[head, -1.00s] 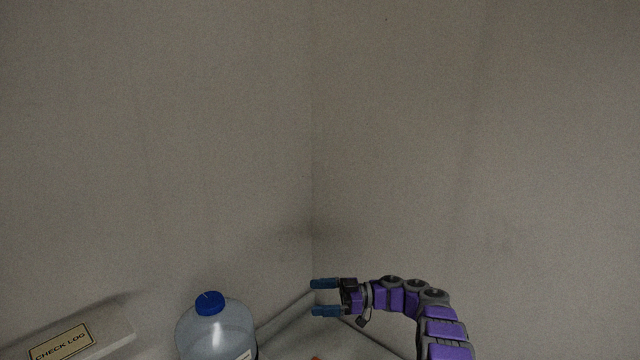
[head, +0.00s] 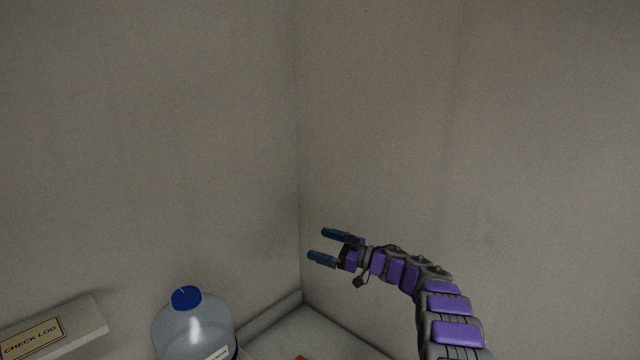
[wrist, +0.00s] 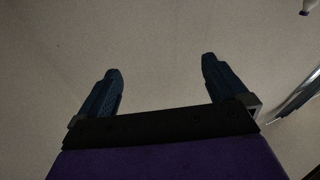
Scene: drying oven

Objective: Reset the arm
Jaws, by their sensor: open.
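My gripper (head: 322,246) is in the lower middle of the head view, at the end of my purple and grey arm. Its two blue fingers are apart, with nothing between them. It is raised in front of the walls near the corner, above the surface below. The wrist view also shows my gripper (wrist: 162,82) with both fingers spread and only plain wall behind them.
A clear bottle with a blue cap (head: 187,298) stands at lower left. Left of it is a pale ledge with a "CHECK LOG" label (head: 33,338). A pale surface (head: 325,335) lies in the corner, with a small orange thing (head: 301,357) at the frame's bottom edge.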

